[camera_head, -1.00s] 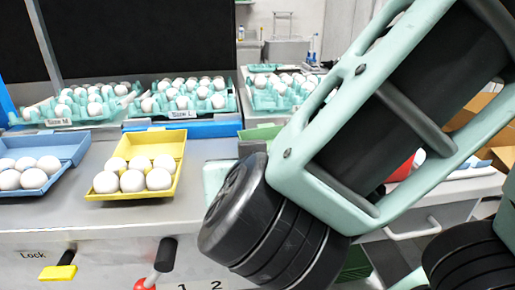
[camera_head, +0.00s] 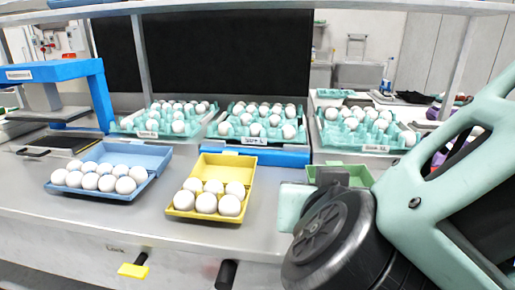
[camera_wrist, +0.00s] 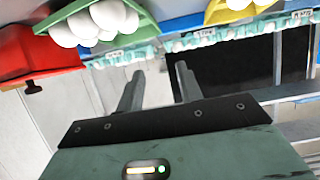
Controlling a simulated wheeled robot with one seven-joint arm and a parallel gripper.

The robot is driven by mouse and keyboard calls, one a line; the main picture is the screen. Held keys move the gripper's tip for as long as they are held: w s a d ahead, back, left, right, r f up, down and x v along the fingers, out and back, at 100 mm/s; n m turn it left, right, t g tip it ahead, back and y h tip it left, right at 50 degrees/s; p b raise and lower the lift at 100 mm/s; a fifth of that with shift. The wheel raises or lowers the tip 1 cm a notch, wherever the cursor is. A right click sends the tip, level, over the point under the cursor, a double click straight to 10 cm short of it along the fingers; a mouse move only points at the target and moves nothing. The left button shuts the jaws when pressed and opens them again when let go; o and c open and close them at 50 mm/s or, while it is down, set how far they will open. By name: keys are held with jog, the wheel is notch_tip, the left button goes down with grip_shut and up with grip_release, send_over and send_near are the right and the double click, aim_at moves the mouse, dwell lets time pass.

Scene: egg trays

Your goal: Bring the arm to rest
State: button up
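A yellow carton (camera_head: 242,172) with several white eggs lies open on the bench, left of my arm in the head view. A blue carton (camera_head: 148,158) with several eggs lies open further left. A green carton (camera_wrist: 140,33) with white eggs shows at the upper left of the wrist view.
The grey bench (camera_head: 120,215) is bare in front of the cartons. Teal egg trays stand behind, including one at the right (camera_head: 330,138). A blue stand (camera_head: 95,85) rises at the left. A red container (camera_wrist: 30,60) shows in the wrist view.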

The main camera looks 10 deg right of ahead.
jog(key=w+a+f+n+g+y, duration=0.2)
jog(key=a+n+y, duration=0.2)
jog(key=a+y, duration=0.5)
jog(key=s+a+f+n+g+y, duration=0.1)
jog(key=s+a+f+n+g, duration=0.2)
jog(key=s+f+n+g, duration=0.15)
jog(key=s+d+f+n+g+h, duration=0.1)
jog(key=s+d+f+g+h, duration=0.15)
jog(key=d, duration=0.25)
jog(key=s+d+f+n+g+h, duration=0.2)
jog(key=s+d+g, duration=0.2)
jog(key=d, duration=0.1)
notch_tip(320, 180, up, 13)
jog(key=d+p, duration=0.1)
jog(key=p, duration=1.2)
jog(key=shift+s+d+h, duration=0.15)
jog(key=shift+s+h, duration=0.2)
jog(key=shift+s, duration=0.05)
